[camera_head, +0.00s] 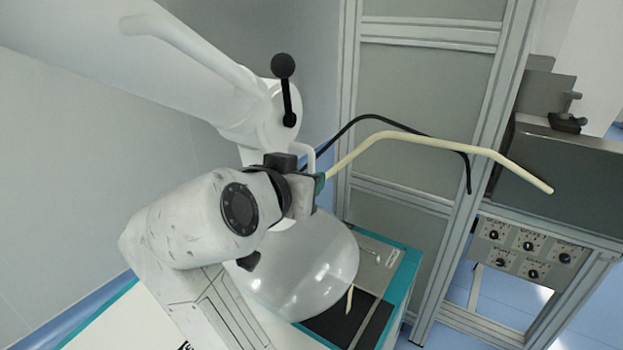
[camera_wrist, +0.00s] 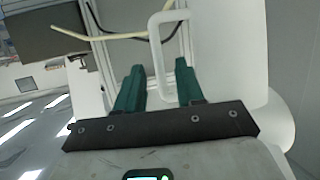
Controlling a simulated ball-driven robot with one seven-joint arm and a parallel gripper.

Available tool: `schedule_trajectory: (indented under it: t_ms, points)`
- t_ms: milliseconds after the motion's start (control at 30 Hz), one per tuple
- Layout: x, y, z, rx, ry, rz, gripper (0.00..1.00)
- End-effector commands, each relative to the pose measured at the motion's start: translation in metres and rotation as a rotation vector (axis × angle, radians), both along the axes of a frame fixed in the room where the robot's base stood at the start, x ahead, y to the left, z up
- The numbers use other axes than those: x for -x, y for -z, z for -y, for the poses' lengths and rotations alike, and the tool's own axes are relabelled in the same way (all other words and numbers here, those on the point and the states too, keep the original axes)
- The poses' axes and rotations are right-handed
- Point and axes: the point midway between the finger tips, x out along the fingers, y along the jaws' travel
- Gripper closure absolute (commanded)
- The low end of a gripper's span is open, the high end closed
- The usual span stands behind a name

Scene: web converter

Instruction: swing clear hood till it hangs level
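The clear hood (camera_head: 310,265) is a translucent dome, partly hidden behind my arm in the head view. It hangs at the end of a thick white jointed arm (camera_head: 190,70) above a bench, and its exact tilt is hard to judge. A white loop handle (camera_wrist: 155,45) shows in the wrist view. My gripper (camera_wrist: 159,68) has two green fingers standing apart. One side of the loop runs between them, with a gap to the left finger; contact at the right finger cannot be told. In the head view my gripper (camera_head: 319,183) is beside the hood's upper side, its fingers mostly hidden.
A black ball-ended lever (camera_head: 283,68) stands on the white arm's joint. A cream bent tube (camera_head: 440,145) and a black cable (camera_head: 385,119) extend right of my gripper. A teal-edged bench (camera_head: 405,275) lies below. A metal frame (camera_head: 490,110) and a knob panel (camera_head: 527,248) stand right.

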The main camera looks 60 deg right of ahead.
Motion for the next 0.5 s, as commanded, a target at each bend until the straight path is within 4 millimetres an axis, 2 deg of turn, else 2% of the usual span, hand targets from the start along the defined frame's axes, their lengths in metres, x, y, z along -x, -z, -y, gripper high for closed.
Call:
schedule_trajectory:
  t_ms: [33, 200, 500]
  points:
    - [0.001, -0.003, -0.01, 0.001, -0.005, 0.005, 0.63]
    - [0.007, -0.012, -0.034, -0.001, -0.003, 0.003, 0.63]
    - [0.011, -0.017, -0.048, 0.0, -0.001, 0.0, 0.63]
